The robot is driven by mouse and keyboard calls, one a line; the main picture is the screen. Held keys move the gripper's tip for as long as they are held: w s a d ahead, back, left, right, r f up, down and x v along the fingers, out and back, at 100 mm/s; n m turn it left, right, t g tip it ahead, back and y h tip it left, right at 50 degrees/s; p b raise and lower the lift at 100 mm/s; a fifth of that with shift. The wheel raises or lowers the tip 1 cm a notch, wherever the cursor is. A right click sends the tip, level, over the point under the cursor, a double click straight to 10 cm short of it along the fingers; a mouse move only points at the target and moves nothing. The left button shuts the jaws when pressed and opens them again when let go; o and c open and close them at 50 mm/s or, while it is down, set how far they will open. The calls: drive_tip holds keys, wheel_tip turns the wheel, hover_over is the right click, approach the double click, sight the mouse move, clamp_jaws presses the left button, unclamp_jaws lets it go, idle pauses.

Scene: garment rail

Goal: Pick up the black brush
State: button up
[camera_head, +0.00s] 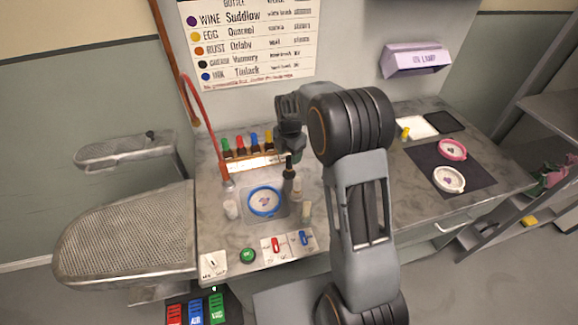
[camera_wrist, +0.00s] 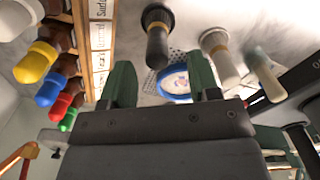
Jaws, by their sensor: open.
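The black brush (camera_head: 288,181) stands upright on the bench just behind and right of the blue-rimmed dish, its dark handle upward. In the wrist view the black brush (camera_wrist: 157,42) shows beyond the fingertips, between their lines and clear of both. My gripper (camera_head: 290,156) is just above the brush in the head view, and its lower end overlaps the brush's top there. In the wrist view my gripper (camera_wrist: 163,78) has its two green fingers spread with nothing between them.
A white brush (camera_wrist: 220,52) and a cream one (camera_wrist: 263,72) stand close beside the black brush. A blue-rimmed dish (camera_head: 264,213) sits in front. Several colour-capped dropper bottles (camera_head: 240,144) line a rack behind. A red-hosed tube (camera_head: 222,170) rises at left.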

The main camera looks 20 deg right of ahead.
sight(289, 157)
drive_tip(key=shift+w+f+p, duration=0.15)
drive_tip(key=shift+f+p, duration=0.3)
drive_tip(key=shift+f, duration=1.8)
drive_tip(key=shift+c, duration=0.2)
drive_tip(key=c, duration=1)
drive_tip(key=shift+o, duration=0.2)
drive_tip(key=shift+r, duration=0.15)
